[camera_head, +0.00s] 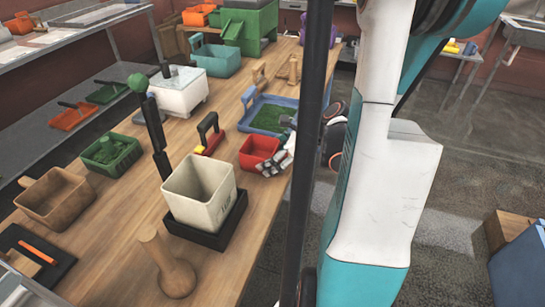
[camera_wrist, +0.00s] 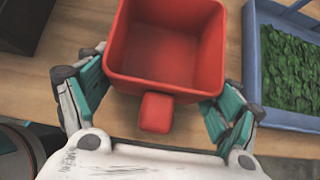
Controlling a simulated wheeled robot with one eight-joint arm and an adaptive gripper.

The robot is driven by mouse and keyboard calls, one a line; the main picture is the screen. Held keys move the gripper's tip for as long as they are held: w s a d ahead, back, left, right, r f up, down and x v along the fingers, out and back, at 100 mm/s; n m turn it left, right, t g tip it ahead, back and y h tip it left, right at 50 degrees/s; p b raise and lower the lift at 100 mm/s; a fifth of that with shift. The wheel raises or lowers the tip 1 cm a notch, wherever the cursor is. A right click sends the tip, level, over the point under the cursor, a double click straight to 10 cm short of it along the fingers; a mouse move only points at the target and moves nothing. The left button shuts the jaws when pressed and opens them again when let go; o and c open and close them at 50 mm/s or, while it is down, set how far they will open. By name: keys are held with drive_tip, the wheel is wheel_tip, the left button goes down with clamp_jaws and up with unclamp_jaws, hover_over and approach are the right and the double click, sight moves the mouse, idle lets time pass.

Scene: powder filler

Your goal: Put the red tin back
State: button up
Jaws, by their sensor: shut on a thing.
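The red tin (camera_head: 258,150) is a square, open-topped tin near the right edge of the wooden table. In the wrist view the red tin (camera_wrist: 165,45) looks empty, and its short red handle points toward my wrist. My gripper (camera_head: 276,163) reaches in from the right, low at the tin's near side. In the wrist view my gripper's (camera_wrist: 158,98) fingers are spread wide, one on each side of the tin, and are shut on it. I cannot tell whether the tin rests on the table or is just above it.
A blue tray (camera_head: 243,122) of green leaves is close behind the tin. A cream bin (camera_head: 200,195) stands on a black base (camera_head: 205,238) in front-left. A black-handled tool (camera_head: 209,133) is to the left. A wooden pestle-like piece (camera_head: 172,270) stands at the front.

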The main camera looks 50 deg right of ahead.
drive_tip(key=shift+f, duration=0.15)
drive_tip(key=o, duration=1)
drive_tip(key=shift+o, duration=0.2)
drive_tip(key=shift+r, duration=0.2)
drive_tip(key=p+v, duration=0.4)
drive_tip(key=v, duration=0.8)
